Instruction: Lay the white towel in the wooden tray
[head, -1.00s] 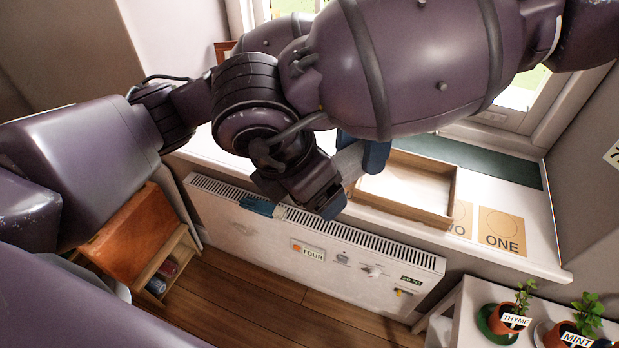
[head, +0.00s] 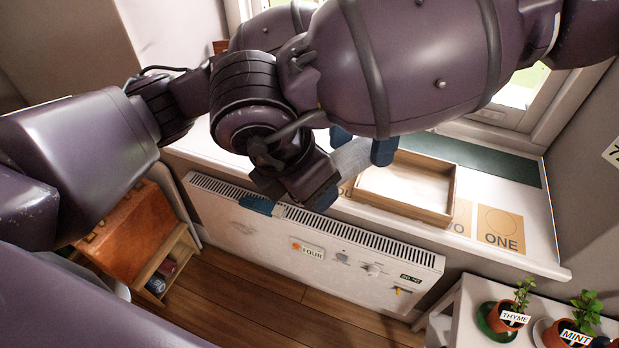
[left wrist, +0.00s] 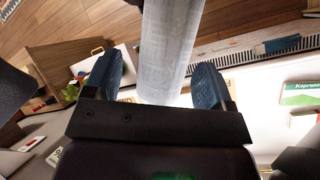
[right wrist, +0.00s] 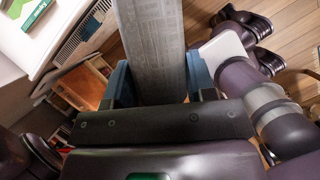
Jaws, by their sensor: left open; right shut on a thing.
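The white towel (head: 353,158) is a pale, ribbed length of cloth between my two grippers, just above the sill's front edge. The wooden tray (head: 405,207) stands to its right on the sill, and I see bare floor inside it. My left gripper (head: 337,167) is open, its fingers on either side of the towel; the left wrist view shows the towel (left wrist: 170,45) passing between them. My right gripper (right wrist: 160,87) is shut on the towel (right wrist: 152,35). In the head view my right arm hides most of it, leaving a blue finger by the tray's left end.
A white radiator (head: 340,250) is below the sill. Cards marked ONE (head: 500,230) and a partly hidden one lie right of the tray. A green strip (head: 490,163) lies behind it. Potted herbs (head: 510,308) stand at lower right. An orange-topped cabinet (head: 130,230) stands at left.

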